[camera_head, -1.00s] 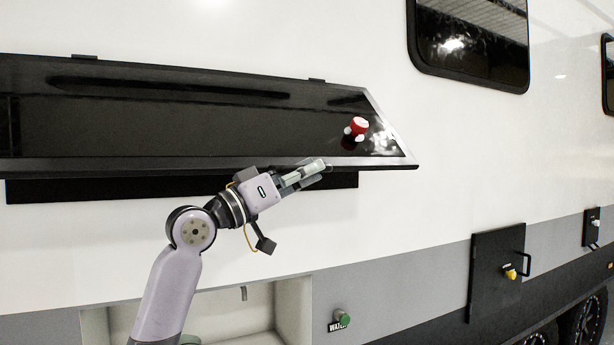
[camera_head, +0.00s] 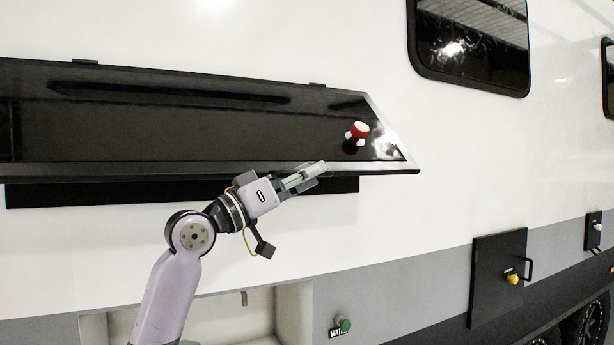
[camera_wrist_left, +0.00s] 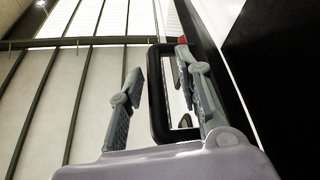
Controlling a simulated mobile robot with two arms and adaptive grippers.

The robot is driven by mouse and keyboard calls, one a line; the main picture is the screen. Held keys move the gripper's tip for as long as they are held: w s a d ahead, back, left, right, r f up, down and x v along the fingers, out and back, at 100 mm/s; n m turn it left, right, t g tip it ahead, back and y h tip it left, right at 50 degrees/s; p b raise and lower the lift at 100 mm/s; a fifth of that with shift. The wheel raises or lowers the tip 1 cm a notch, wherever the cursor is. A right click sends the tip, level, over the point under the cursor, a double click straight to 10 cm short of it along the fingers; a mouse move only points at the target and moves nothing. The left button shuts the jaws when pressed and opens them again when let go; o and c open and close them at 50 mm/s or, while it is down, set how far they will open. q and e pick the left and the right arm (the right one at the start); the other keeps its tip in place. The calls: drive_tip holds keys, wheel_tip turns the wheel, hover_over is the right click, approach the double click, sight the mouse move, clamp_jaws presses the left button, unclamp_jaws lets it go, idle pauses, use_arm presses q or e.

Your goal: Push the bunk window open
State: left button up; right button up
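The long dark window (camera_head: 170,125), which I take for the bunk window, is on the white caravan wall in the head view. Hinges show along its top edge, and its lower edge stands out from the wall above a dark strip. A red and white knob-like thing (camera_head: 357,133) shows near its right end. My left gripper (camera_head: 320,171) is at the window's lower edge, right of its middle, pointing right; whether it touches is unclear. My right gripper is not in view.
Another black-framed window (camera_head: 470,45) is at the upper right. Below are an open recess (camera_head: 295,310), a green-capped water inlet (camera_head: 343,324) and a dark hatch (camera_head: 497,278) with a yellow knob. The white wall right of the gripper is clear.

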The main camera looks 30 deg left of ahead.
use_arm(q)
drive_tip(key=shift+s+a+f, duration=0.2)
drive_tip(key=shift+s, duration=0.05)
drive_tip(key=v, duration=1.1)
drive_tip(key=shift+s+a, duration=0.1)
drive_tip(key=shift+s, duration=0.05)
